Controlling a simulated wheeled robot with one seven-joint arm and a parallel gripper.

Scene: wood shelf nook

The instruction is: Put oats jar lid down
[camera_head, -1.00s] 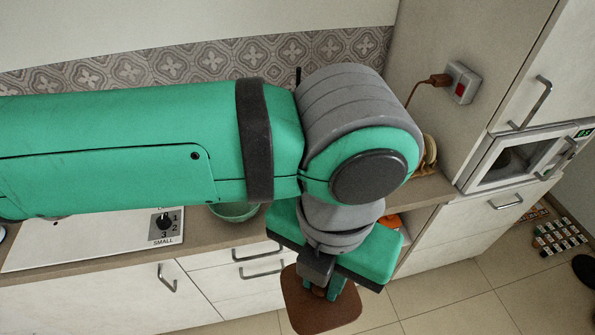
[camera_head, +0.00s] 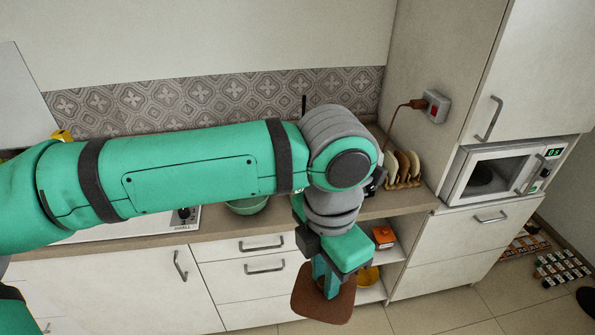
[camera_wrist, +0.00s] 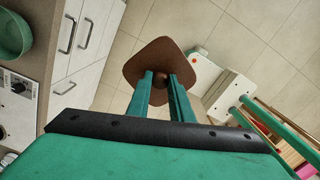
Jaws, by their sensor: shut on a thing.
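The oats jar lid (camera_head: 312,305) is a brown, rounded-square plate with a small knob. My gripper (camera_head: 331,290) is shut on the lid and holds it in the air in front of the counter's drawers, over the floor. The wrist view shows the lid (camera_wrist: 152,58) beyond the fingers, with its round knob between the fingertips (camera_wrist: 160,80). The oats jar itself cannot be made out.
The counter (camera_head: 222,234) holds a green bowl (camera_head: 247,205), a hob (camera_head: 130,225) and a rack of plates (camera_head: 402,168). Open shelves below hold an orange-red container (camera_head: 383,237) and a yellow bowl (camera_head: 368,276). A microwave (camera_head: 497,170) stands at the right. My arm hides part of the counter.

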